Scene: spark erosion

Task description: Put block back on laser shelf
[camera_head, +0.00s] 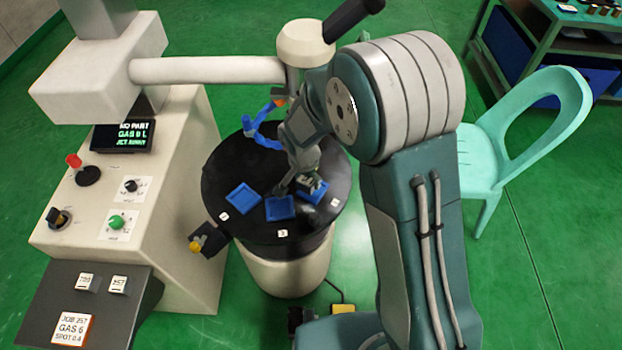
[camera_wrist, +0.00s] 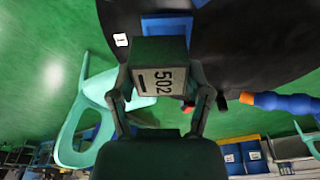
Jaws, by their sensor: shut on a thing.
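My gripper (camera_wrist: 160,94) is shut on a dark green block (camera_wrist: 161,78) with a pale label reading 502; a finger is on each side of it. In the head view my gripper (camera_head: 303,187) is low over the round black table, and the block (camera_head: 313,184) shows at the rightmost blue tray. I cannot tell whether the block still touches this tray (camera_wrist: 165,27). A dark green bench with a shelf (camera_head: 540,45) stands at the top right with small pieces on top; no name on it is readable.
Two more blue trays, left (camera_head: 242,198) and middle (camera_head: 280,208), look empty on the black table (camera_head: 225,165). A blue jointed hose (camera_head: 262,135) stands behind my gripper. A pale green chair (camera_head: 490,150) is between table and bench. A control console (camera_head: 150,200) stands left.

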